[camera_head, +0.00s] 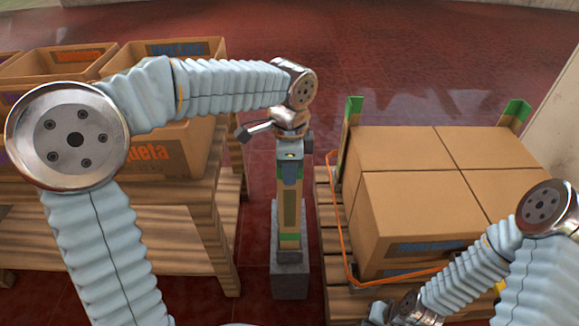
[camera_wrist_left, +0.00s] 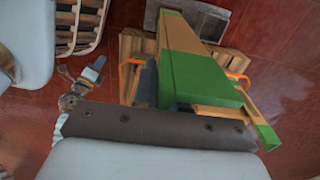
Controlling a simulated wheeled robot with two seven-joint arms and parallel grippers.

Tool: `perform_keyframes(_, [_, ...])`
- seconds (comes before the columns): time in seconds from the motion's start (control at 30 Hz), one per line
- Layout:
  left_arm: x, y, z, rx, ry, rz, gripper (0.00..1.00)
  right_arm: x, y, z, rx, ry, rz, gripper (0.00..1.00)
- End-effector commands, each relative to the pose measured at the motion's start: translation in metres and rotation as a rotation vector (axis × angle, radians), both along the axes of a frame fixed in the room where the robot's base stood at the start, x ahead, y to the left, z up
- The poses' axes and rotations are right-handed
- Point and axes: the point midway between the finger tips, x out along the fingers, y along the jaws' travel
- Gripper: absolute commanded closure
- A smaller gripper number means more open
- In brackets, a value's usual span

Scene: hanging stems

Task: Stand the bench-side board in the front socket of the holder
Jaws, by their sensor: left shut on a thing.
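My left gripper (camera_head: 291,172) is shut on the upper part of a wooden board (camera_head: 290,206) with green ends and holds it roughly upright. The board's lower green end (camera_head: 290,241) is at the grey holder (camera_head: 289,284), near the dark part at its top; I cannot tell whether it is seated in a socket. In the left wrist view the board's green end (camera_wrist_left: 200,80) is close to the camera, and its wooden length runs away toward the top. My right gripper (camera_head: 398,310) is low at the bottom of the head view, small and partly cut off; its jaws are unclear.
A slatted bench (camera_head: 222,228) with open cardboard boxes (camera_head: 172,150) stands left. Right of the holder, a pallet (camera_head: 330,240) carries cartons (camera_head: 405,205), with green-topped posts (camera_head: 352,112) and an orange strap (camera_head: 343,248). Red floor is clear behind.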

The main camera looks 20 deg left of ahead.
Motion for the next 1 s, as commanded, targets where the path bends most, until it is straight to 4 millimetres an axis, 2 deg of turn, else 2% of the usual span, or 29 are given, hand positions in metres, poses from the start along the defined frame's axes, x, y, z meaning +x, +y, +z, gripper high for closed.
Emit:
perform_keyframes(0.13, [0.0002,0.0001,-0.006,-0.001,-0.001,0.0,1.0,0.0002,-0.0005,-0.004,-0.001,0.001,-0.001,1.0])
perform_keyframes(1.0, [0.0002,0.0001,-0.0126,0.0,-0.001,0.0,1.0,0.0002,-0.0005,-0.0078,-0.001,0.001,-0.001,1.0])
